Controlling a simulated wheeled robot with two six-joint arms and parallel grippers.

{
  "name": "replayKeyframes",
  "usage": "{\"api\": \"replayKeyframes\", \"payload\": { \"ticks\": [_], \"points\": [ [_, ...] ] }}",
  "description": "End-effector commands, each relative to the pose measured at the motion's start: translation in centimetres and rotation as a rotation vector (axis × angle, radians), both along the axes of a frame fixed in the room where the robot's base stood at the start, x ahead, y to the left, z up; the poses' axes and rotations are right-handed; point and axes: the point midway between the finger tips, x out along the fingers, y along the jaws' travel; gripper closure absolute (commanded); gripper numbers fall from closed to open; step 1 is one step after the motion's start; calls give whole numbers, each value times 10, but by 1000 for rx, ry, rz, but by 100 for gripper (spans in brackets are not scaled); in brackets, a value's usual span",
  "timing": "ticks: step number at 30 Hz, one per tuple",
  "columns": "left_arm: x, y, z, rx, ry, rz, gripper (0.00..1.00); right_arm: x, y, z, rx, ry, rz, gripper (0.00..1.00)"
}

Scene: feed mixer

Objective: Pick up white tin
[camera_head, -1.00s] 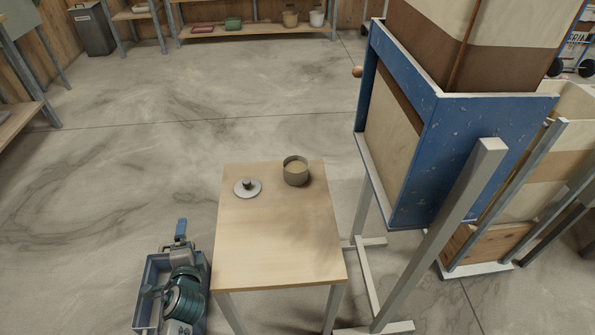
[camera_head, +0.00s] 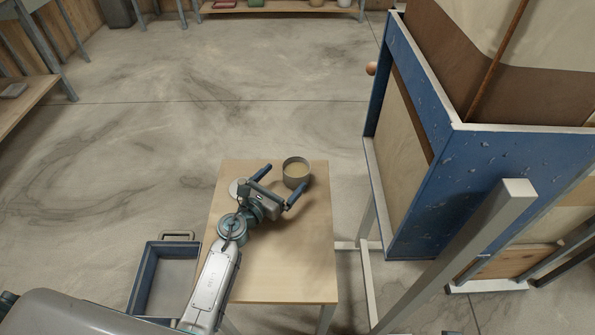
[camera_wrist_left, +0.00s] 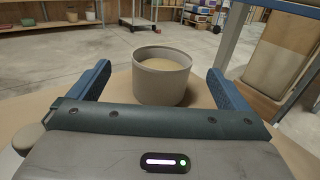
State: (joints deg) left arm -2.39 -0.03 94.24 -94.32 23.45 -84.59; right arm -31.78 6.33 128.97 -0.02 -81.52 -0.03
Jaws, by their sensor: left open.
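A round, pale grey-white tin (camera_head: 296,172) with tan contents stands upright, without a lid, at the far right part of the small wooden table (camera_head: 285,270). It also shows in the left wrist view (camera_wrist_left: 160,88), just ahead of and between the finger lines. My left gripper (camera_head: 279,184) is open over the table, its two blue fingers pointing toward the tin. The fingers appear apart from the tin. A round grey lid (camera_head: 237,187) lies left of the tin, partly hidden by my gripper; its knob is hidden in the head view. My right gripper is not in view.
A blue-framed hopper (camera_head: 450,170) on pale legs stands close to the table's right side. An empty blue-grey bin (camera_head: 165,285) sits on the floor at left. A shelf (camera_head: 280,8) runs along the back. The floor beyond the table is clear.

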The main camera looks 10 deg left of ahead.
Motion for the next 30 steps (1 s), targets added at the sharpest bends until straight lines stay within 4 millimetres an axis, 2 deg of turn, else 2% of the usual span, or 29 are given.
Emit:
{"api": "replayKeyframes", "payload": {
  "ticks": [7,15,24,30],
  "points": [
    [19,-10,-1,-3,0,0,2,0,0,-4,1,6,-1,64],
    [52,-26,-3,-4,1,1,2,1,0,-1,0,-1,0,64],
    [56,-28,-3,-3,1,2,2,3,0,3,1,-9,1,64],
    [56,-28,-4,-3,1,2,41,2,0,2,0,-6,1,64]
  ]
}}
